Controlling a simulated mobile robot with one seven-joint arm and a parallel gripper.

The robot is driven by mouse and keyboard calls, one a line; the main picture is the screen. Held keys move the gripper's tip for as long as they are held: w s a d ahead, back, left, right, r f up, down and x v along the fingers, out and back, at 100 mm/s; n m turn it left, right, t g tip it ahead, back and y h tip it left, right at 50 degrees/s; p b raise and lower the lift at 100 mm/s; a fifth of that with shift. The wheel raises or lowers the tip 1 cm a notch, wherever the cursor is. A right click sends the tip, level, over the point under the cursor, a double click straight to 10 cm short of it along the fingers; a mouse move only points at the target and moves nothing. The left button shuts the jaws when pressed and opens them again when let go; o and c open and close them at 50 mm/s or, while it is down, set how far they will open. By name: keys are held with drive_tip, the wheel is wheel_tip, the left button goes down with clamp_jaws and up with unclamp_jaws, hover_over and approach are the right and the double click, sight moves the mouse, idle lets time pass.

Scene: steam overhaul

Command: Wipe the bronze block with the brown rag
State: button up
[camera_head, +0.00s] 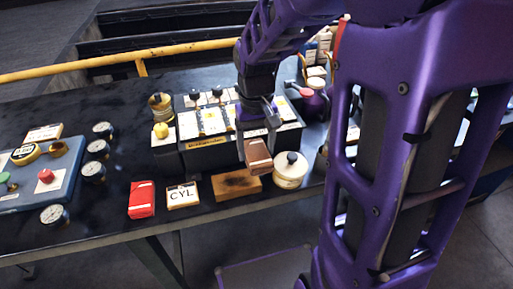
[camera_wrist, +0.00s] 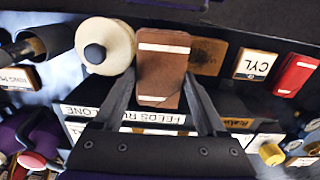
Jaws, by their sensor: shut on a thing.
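The brown rag (camera_head: 258,157) is a folded, brick-like pad with pale stripes. My gripper (camera_head: 256,136) is shut on it and holds it above the table's front part; it also shows between the two fingers in the wrist view (camera_wrist: 163,68). The bronze block (camera_head: 238,187) lies flat near the table's front edge, with a dark smudge on its top. The rag is above and slightly right of the block in the head view. In the wrist view the block (camera_wrist: 208,57) shows just right of the rag, partly hidden by it. I cannot tell whether they touch.
A cream round jar with a dark knob (camera_head: 290,170) stands right of the block. A CYL card (camera_head: 183,195) and a red folded cloth (camera_head: 142,200) lie to its left. A dark labelled rack (camera_head: 205,158) stands behind. A blue panel (camera_head: 35,180) and several gauges are at left.

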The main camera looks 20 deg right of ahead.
drive_tip(key=shift+r, duration=0.15)
wheel_tip(320, 180, up, 3)
drive_tip(key=p, duration=0.2)
drive_tip(key=shift+p, duration=0.3)
